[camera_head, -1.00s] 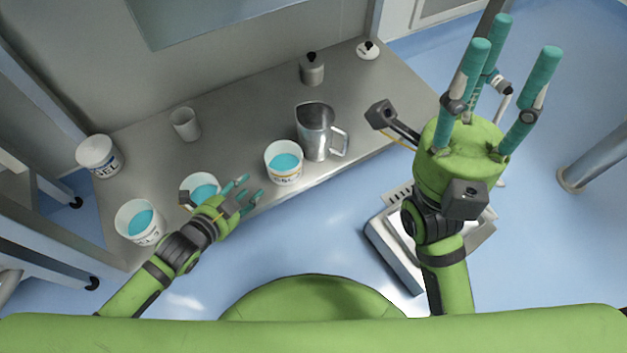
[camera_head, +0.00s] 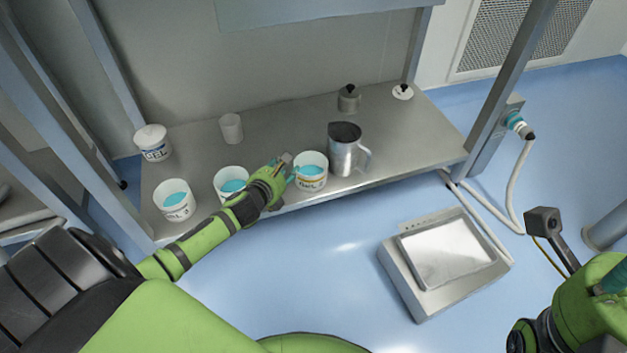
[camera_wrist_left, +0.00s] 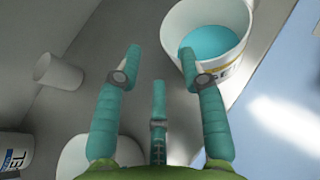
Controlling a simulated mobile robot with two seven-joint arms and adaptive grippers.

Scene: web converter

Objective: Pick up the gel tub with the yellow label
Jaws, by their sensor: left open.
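The gel tub with the yellowish label (camera_head: 311,180) stands on the steel bench, left of the metal jug. It is white, open-topped and filled with blue gel. It also shows upper right in the left wrist view (camera_wrist_left: 236,62), with its label partly in sight. My left gripper (camera_head: 289,173) is open and empty, just left of this tub. In the left wrist view its spread fingers (camera_wrist_left: 160,58) point past the tub, the right fingertip overlapping its rim; I cannot tell whether they touch. My right gripper (camera_head: 610,280) is mostly cut off at the right edge.
Other gel tubs stand on the bench: one (camera_head: 230,175) behind my left wrist, one (camera_head: 174,211) at front left, one (camera_head: 153,147) at back left. A metal jug (camera_head: 346,155) is close right of the labelled tub. A cup (camera_head: 231,128) stands behind. A scale (camera_head: 440,262) sits on the floor.

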